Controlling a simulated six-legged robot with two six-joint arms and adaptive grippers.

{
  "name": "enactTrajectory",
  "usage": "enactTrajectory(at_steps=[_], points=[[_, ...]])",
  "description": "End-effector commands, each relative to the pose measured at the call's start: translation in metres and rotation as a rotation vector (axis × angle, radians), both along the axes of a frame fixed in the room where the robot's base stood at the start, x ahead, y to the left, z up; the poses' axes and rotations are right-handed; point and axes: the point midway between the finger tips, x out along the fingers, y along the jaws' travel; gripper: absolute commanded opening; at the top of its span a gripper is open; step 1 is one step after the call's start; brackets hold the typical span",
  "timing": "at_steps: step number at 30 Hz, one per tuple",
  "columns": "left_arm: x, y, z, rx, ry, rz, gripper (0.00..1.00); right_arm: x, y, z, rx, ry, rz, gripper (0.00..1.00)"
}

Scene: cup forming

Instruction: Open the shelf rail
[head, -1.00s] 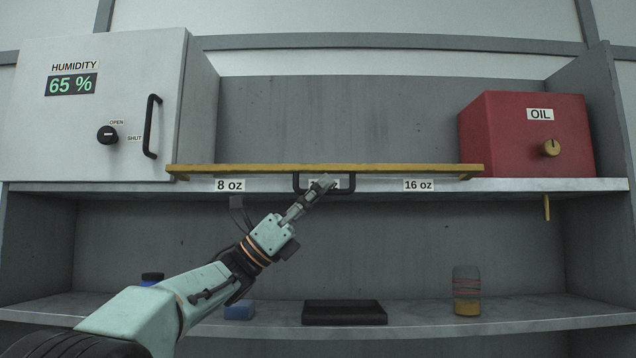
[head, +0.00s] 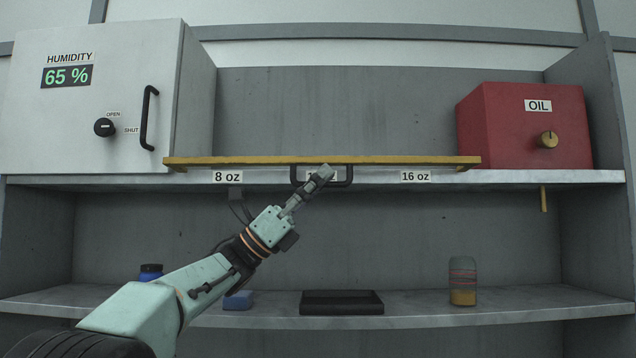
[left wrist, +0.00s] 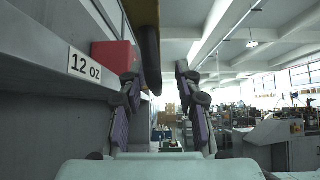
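The yellow shelf rail (head: 400,160) runs along the front edge of the upper shelf. Its black handle (head: 350,176) hangs at the middle, in front of the 12 oz label. My left gripper (head: 325,172) is at the handle and hides part of it and the label. In the left wrist view the left gripper (left wrist: 158,85) has its two fingers well apart. The dark handle bar (left wrist: 150,60) shows between them, nearer the left finger. I cannot tell whether a finger touches it. My right gripper is in neither view.
A humidity cabinet (head: 75,120) stands at upper left, a red OIL box (head: 500,125) at right. The lower shelf holds a blue-capped bottle (head: 151,270), a blue block (head: 238,300), a black tray (head: 342,309) and a jar (head: 463,285). The space behind the rail looks empty.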

Motion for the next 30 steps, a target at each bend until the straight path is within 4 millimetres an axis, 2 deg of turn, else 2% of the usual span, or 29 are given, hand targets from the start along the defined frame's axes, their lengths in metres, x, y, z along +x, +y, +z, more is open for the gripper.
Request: enactTrajectory(at_steps=[8, 17, 24, 30], points=[[0.001, 0.002, -0.001, -0.001, 0.001, 0.001, 0.34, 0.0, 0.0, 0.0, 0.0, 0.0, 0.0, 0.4], [0.0, 0.019, -0.016, -0.002, 0.004, 0.004, 0.34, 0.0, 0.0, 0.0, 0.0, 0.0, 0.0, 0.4], [0.001, 0.055, -0.053, -0.002, 0.004, 0.004, 0.34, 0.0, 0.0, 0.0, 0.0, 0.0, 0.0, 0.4], [0.001, 0.077, -0.075, -0.002, 0.002, 0.002, 0.34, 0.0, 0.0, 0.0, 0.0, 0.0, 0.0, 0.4]])
